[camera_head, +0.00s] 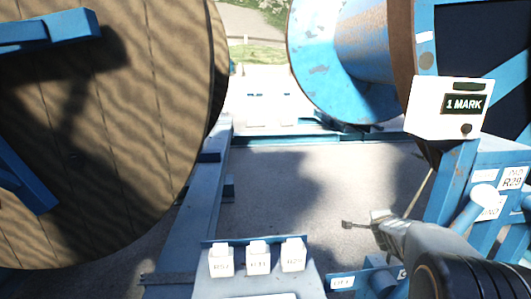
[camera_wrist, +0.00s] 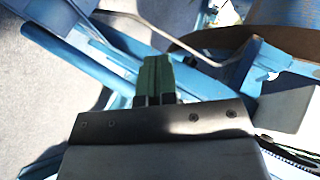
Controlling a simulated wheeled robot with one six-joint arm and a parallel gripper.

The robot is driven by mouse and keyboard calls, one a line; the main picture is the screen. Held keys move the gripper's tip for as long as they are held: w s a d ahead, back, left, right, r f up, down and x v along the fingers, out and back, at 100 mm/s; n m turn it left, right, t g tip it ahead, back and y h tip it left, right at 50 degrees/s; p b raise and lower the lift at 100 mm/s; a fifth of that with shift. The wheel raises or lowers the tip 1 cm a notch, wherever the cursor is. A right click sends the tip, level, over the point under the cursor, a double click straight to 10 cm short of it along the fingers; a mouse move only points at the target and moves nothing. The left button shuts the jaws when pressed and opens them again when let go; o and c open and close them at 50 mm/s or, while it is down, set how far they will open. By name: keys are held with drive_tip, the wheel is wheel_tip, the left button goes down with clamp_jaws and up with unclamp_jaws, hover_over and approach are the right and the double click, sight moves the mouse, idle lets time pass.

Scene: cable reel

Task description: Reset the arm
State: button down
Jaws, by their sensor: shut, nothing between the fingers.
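My gripper (camera_head: 347,224) is at the lower right of the head view, at the end of my grey arm, over the ground between the blue frames. In the wrist view my gripper (camera_wrist: 154,62) shows as greenish fingers closed together, with nothing between them. Blue beams (camera_wrist: 85,65) pass below and behind the fingers in that view. I cannot see the fingers touching anything.
A large wooden reel (camera_head: 120,130) fills the left. A blue and rusty reel (camera_head: 330,60) stands at the upper right, with a white box marked "1 MARK" (camera_head: 424,118). Several white labelled blocks (camera_head: 258,258) sit at the bottom centre. Grey ground (camera_head: 290,185) between the frames is clear.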

drive_tip(key=s+a+n+g+y+p, duration=0.3)
drive_tip(key=s+a+n+g+y, duration=0.3)
drive_tip(key=s+a+n, duration=0.85)
drive_tip(key=s+a+r+n+p, duration=0.2)
drive_tip(key=s+a, duration=0.1)
drive_tip(key=s, duration=0.3)
drive_tip(key=s+a+r+n+g+p, duration=0.1)
drive_tip(key=s+a+r+n+p, duration=0.1)
drive_tip(key=s, duration=0.4)
drive_tip(key=shift+a+r+n+h, duration=0.4)
drive_tip(key=shift+a+r+n, duration=0.1)
drive_tip(key=shift+r, duration=0.15)
